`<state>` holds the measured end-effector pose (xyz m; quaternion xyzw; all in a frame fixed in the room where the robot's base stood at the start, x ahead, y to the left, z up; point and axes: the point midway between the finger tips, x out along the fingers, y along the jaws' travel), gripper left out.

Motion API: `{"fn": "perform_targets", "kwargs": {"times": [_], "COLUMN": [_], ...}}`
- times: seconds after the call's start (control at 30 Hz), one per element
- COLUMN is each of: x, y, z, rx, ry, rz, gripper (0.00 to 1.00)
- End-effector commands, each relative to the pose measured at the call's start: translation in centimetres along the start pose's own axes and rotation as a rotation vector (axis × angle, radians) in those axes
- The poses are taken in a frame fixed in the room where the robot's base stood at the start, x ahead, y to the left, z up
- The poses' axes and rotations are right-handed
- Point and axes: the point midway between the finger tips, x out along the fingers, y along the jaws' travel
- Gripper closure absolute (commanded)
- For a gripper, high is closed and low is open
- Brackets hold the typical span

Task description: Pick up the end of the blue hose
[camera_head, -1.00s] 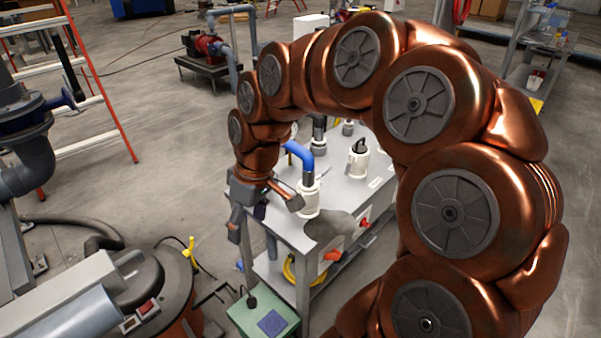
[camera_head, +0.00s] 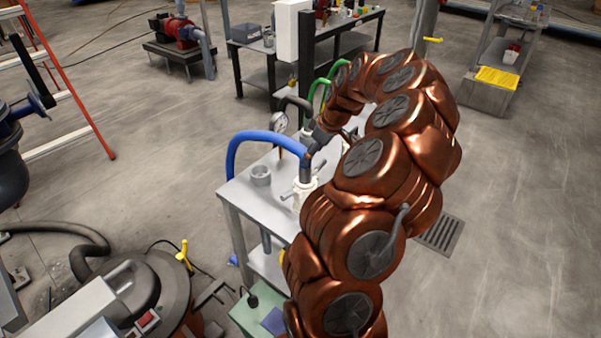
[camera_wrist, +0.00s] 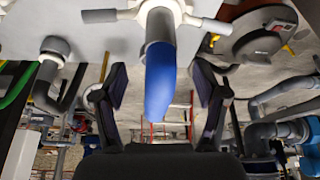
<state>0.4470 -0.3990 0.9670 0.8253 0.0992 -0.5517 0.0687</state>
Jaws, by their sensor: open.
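The blue hose (camera_head: 262,137) arches over the left end of the grey table (camera_head: 236,189). Its right end meets a grey end piece (camera_head: 305,170) that stands upright at a white fitting (camera_head: 302,192). My gripper (camera_head: 310,150) is close to this end, at the right of the hose; its fingers are small and partly hidden there. In the wrist view my gripper (camera_wrist: 162,78) is open, with one dark finger on each side of the blue hose (camera_wrist: 163,88). Gaps show on both sides of the hose. The grey end piece (camera_wrist: 160,27) lies beyond the fingertips.
An empty grey cup-like port (camera_head: 261,175) and a pressure gauge (camera_head: 279,122) are left of the gripper. A dark hose (camera_head: 295,102) and green hoses (camera_head: 318,84) stand behind it. A green box (camera_head: 248,314) is on the floor in front.

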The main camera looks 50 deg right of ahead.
Motion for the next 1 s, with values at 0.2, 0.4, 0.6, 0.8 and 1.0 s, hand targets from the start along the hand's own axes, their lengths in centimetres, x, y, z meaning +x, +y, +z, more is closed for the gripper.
{"fn": "perform_targets", "kwargs": {"times": [0.2,0.4,0.6,0.8,1.0], "x": [1.9,2.6,4.3,6.5,7.1], "y": [-0.3,-0.2,-0.2,-0.1,0.0], "z": [0.0,0.1,0.4,0.5,0.6], "rx": [-0.001,0.0,0.0,0.001,0.001], "ry": [-0.003,-0.001,-0.003,-0.003,-0.001], "rz": [-0.008,-0.006,-0.008,-0.006,-0.003], "gripper": [0.28,0.28,0.28,0.28,0.28]}}
